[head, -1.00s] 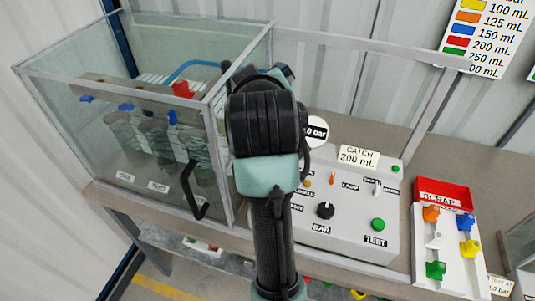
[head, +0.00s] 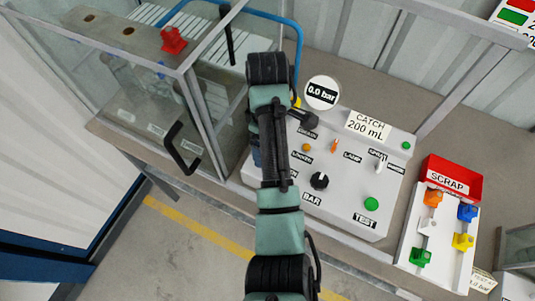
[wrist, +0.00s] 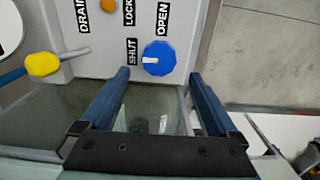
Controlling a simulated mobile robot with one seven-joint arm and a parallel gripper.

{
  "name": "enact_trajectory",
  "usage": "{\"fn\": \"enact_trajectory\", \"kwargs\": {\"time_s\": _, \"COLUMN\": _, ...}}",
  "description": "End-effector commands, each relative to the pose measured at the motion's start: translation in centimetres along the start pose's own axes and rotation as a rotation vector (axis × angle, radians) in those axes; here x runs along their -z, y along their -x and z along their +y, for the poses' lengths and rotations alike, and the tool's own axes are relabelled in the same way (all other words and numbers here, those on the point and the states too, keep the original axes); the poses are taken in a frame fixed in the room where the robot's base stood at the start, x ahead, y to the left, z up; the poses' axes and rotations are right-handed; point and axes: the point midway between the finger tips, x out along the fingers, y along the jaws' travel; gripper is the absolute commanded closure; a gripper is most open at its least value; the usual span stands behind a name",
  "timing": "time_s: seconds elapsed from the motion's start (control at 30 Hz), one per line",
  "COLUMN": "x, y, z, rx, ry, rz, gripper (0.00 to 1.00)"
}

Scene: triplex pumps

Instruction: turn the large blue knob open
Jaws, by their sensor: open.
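The large blue knob (wrist: 159,58) shows in the wrist view on the light panel, between the SHUT and OPEN labels. A white mark on it points left, toward SHUT. My gripper (wrist: 160,75) is open, its two dark blue fingers spread wide. The knob appears between the fingertips and a little beyond them; I see no contact. The distance to the knob is hard to judge. In the head view my arm covers the area of the knob, and I cannot make out the knob there.
The control panel (head: 335,220) carries a black knob (head: 319,181) and a green button (head: 371,203). A yellow handle (wrist: 43,64) sits left in the wrist view. A glass case (head: 130,105) stands left of my arm. A red SCRAP bin (head: 468,178) stands right.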

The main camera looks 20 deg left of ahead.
Motion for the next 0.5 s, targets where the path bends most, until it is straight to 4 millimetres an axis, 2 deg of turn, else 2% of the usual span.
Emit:
{"fn": "enact_trajectory", "kwargs": {"time_s": 0.2, "x": -0.1, "y": -3.5, "z": 0.0, "rx": 0.001, "ry": -0.001, "rz": -0.002, "gripper": 0.04}}
{"fn": "enact_trajectory", "kwargs": {"time_s": 0.33, "x": 0.0, "y": -4.6, "z": 0.0, "rx": -0.002, "ry": -0.001, "rz": 0.0, "gripper": 0.04}}
{"fn": "enact_trajectory", "kwargs": {"time_s": 0.5, "x": 0.0, "y": -5.2, "z": 0.1, "rx": -0.003, "ry": 0.0, "rz": 0.0, "gripper": 0.04}}
